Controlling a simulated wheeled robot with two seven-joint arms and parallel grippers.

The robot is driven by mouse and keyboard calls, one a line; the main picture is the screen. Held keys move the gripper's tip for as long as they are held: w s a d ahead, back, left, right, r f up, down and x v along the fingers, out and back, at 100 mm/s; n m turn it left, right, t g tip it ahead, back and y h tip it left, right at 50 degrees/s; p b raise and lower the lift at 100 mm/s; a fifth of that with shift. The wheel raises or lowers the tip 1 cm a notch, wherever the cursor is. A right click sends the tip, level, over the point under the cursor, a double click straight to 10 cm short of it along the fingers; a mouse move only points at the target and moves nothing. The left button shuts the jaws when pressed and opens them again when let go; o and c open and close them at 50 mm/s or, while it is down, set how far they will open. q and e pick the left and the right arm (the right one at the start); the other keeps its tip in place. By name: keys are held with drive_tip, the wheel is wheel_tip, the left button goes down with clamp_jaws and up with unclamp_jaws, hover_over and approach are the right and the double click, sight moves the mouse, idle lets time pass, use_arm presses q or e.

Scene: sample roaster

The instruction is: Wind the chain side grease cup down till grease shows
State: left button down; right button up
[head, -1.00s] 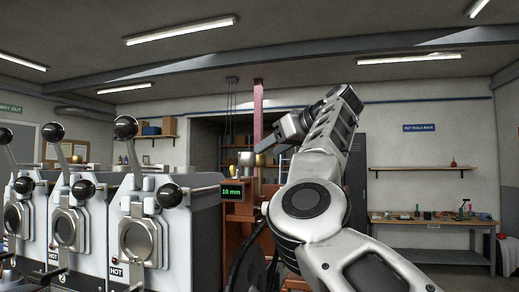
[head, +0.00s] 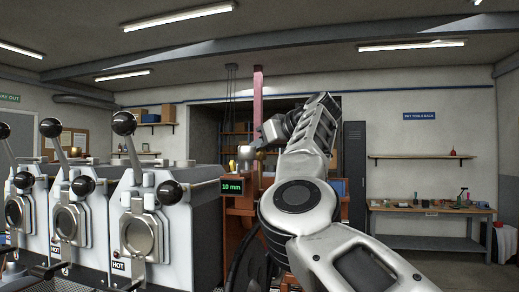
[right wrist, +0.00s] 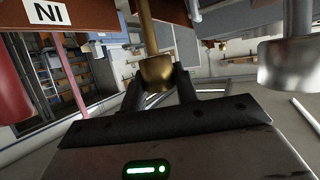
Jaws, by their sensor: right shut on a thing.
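In the right wrist view a brass cup (right wrist: 157,72) on a brass stem hangs between the two dark fingers of my right gripper (right wrist: 158,88), which is shut on it. A silver cup (right wrist: 283,64) hangs apart to the right. In the head view my right gripper (head: 264,137) is small and far off, at the top of an orange stand (head: 240,203), close to a silver cup (head: 246,153). I cannot read which cup is the chain side one. No grease is visible. My left gripper is out of view.
A display (head: 232,187) on the stand reads 10 mm. Roaster units with a HOT label (head: 118,265) and black-knobbed levers (head: 124,123) stand to the left. A workbench (head: 430,211) with small tools is at the back right. A red part (right wrist: 10,95) is left of the gripper.

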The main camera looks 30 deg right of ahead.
drive_tip(key=shift+f+m+h, duration=0.15)
drive_tip(key=shift+m+h, duration=0.15)
drive_tip(key=shift+h+b, duration=0.4)
drive_tip(key=shift+b, duration=0.05)
drive_tip(key=shift+m, duration=0.4)
drive_tip(key=o, duration=1)
